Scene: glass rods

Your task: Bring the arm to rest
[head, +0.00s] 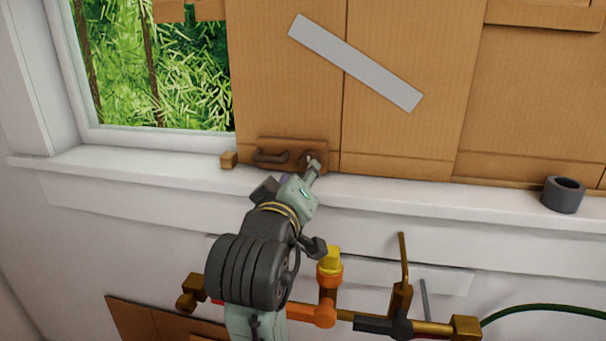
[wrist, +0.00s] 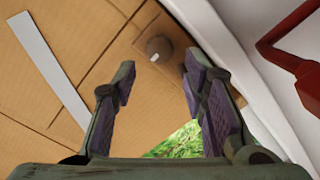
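My gripper (head: 312,167) is at the window sill, in front of a small brown plate (head: 322,147) on the cardboard panel (head: 400,60). In the wrist view my gripper (wrist: 160,68) is open, its two purple-padded fingers apart with nothing held between them. A dark round knob (wrist: 159,48) with a pale mark shows just beyond the fingertips. In the head view the fingers partly cover the knob, and I cannot tell whether they touch it. My arm reaches up from the lower middle of the head view.
A brown handle (head: 271,157) and a small wooden block (head: 229,160) are left of the gripper. A dark grey ring (head: 563,194) stands on the sill (head: 450,200) at right. Pipes with a yellow-topped fitting (head: 330,262) run below. A red bent piece (wrist: 290,45) shows in the wrist view.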

